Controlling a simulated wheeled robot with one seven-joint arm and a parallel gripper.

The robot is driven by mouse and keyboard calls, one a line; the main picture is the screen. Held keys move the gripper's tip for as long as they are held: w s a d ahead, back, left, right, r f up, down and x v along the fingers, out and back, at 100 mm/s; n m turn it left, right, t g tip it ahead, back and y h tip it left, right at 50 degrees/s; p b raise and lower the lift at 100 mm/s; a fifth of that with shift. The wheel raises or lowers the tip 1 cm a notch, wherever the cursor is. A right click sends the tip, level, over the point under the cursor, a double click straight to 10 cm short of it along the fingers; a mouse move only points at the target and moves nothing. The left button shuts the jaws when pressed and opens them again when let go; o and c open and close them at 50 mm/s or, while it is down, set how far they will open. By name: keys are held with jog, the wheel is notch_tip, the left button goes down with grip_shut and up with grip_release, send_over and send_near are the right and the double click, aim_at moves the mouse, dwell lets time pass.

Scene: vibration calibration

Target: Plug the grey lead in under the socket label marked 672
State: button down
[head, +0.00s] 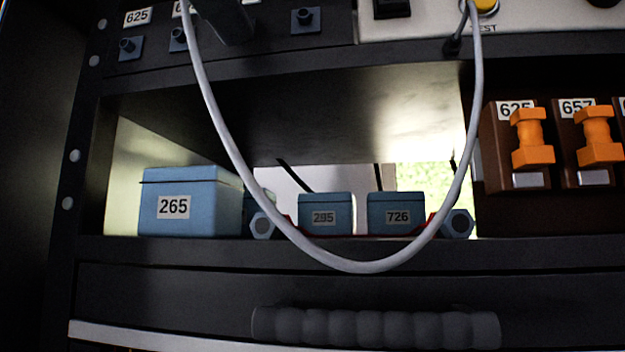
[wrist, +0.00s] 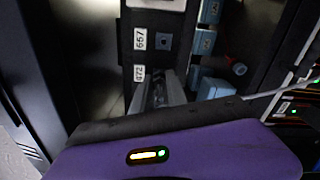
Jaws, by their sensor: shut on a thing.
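The grey lead (head: 350,265) hangs in a long loop in the head view. My gripper (head: 236,22) is dark at the upper panel, right of two blue-grey sockets. In the wrist view my gripper (wrist: 160,90) is shut beside a label that seems to read 672 (wrist: 139,73). The lead's plug and the socket under that label are hidden by the gripper. A free socket (wrist: 164,42) sits by label 657 (wrist: 140,39).
Sockets (head: 130,47) and (head: 305,18) flank my gripper on the panel. Below, an open shelf holds a blue box marked 265 (head: 173,206) and smaller boxes. Orange-handled switches (head: 532,138) stand at right. A drawer handle (head: 375,328) sticks out underneath.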

jog(key=shift+m, duration=0.8)
jog(key=c, duration=1.3)
grip_release()
jog(key=shift+o, duration=0.2)
jog(key=shift+s, duration=0.15)
jog(key=shift+s+a, duration=0.2)
jog(key=shift+s, duration=2.15)
